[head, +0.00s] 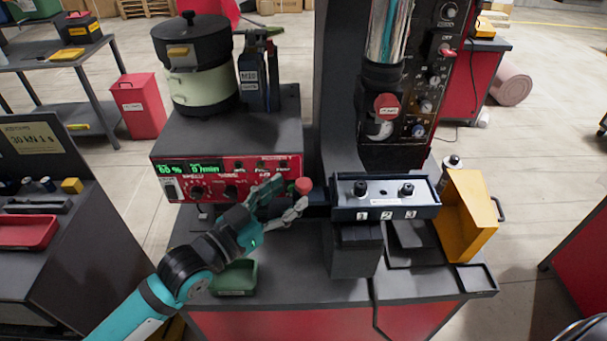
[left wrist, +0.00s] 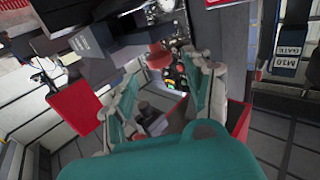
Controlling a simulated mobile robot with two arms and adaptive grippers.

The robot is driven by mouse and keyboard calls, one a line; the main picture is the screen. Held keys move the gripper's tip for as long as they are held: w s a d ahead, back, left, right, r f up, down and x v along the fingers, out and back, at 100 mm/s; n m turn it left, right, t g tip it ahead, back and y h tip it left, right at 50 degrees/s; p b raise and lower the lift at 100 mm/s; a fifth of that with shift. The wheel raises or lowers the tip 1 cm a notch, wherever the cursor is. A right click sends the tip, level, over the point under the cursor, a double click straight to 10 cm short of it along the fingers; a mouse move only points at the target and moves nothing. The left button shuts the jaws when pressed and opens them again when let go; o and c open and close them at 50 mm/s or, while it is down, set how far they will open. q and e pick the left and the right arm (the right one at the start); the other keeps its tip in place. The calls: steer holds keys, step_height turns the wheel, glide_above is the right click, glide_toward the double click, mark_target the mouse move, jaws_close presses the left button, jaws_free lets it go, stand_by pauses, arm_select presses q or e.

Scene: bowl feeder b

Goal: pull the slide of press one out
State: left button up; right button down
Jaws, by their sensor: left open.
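The press (head: 388,150) is a tall dark column with a red-labelled head. Below its head is a dark block (head: 385,213) with a grey top, two black knobs and labels 1, 2 and 3. At the block's left is a red knob (head: 303,186), which looks like the slide's handle. My left gripper (head: 290,200) is open at this knob, its fingers pointing right. In the left wrist view, the red knob (left wrist: 158,57) shows between and beyond the open fingers (left wrist: 165,82). I cannot tell whether they touch it. My right gripper is not in view.
A red control box (head: 228,180) with a green display stands behind my left gripper, carrying a pot feeder (head: 195,65). A green tray (head: 235,278) lies below the gripper. A yellow bin (head: 467,215) stands right of the block. The bench front between them is mostly clear.

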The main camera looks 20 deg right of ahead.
mark_target(298, 188)
arm_select(q)
steer(key=p+x, duration=0.1)
steer(key=x, duration=0.4)
steer(key=shift+w+d, duration=0.15)
steer(key=c, duration=1.1)
jaws_close()
steer(key=shift+f, duration=0.1)
